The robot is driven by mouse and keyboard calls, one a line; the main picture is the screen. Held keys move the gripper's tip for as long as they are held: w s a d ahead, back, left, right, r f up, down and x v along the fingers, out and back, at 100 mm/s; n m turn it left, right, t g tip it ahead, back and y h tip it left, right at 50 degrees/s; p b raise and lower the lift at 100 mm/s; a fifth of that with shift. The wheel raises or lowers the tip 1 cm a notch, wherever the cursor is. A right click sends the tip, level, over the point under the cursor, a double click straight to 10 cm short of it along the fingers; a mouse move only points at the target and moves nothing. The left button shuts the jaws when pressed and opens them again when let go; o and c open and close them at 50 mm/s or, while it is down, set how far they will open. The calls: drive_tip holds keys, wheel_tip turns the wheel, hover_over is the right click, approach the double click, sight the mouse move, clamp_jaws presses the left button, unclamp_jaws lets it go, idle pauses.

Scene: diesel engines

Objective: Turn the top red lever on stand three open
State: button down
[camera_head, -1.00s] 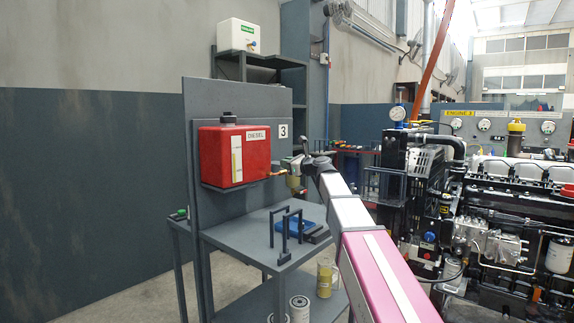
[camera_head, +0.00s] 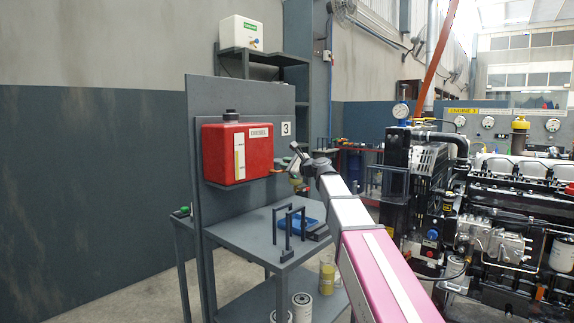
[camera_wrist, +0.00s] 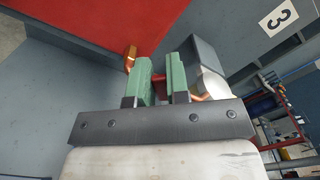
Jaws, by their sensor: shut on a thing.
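Stand three (camera_head: 190,130) is a grey panel with a shelf and a "3" label (camera_head: 287,128), which also shows in the wrist view (camera_wrist: 278,17). A red diesel tank (camera_head: 237,155) is mounted on it and fills the upper left of the wrist view (camera_wrist: 100,22). My gripper (camera_head: 297,153) is at the right edge of the panel, beside the tank. In the wrist view its green-padded fingers (camera_wrist: 160,80) are close together around the red lever (camera_wrist: 158,77), of which only a small part shows. A copper pipe end (camera_wrist: 131,56) is left of the fingers. The lever is hidden in the head view.
A blue tray (camera_head: 285,222) and dark upright brackets (camera_head: 289,235) stand on the shelf below. White filters (camera_head: 302,307) and a yellow can (camera_head: 327,277) are lower down. A large engine (camera_head: 500,220) stands to the right. A white box (camera_head: 240,33) sits on a rack behind.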

drive_tip(key=shift+s, duration=0.1)
idle(0.3)
drive_tip(key=c, duration=1.1)
unclamp_jaws()
drive_tip(key=v, duration=1)
drive_tip(key=shift+s+d, duration=0.25)
drive_tip(key=shift+d, duration=0.05)
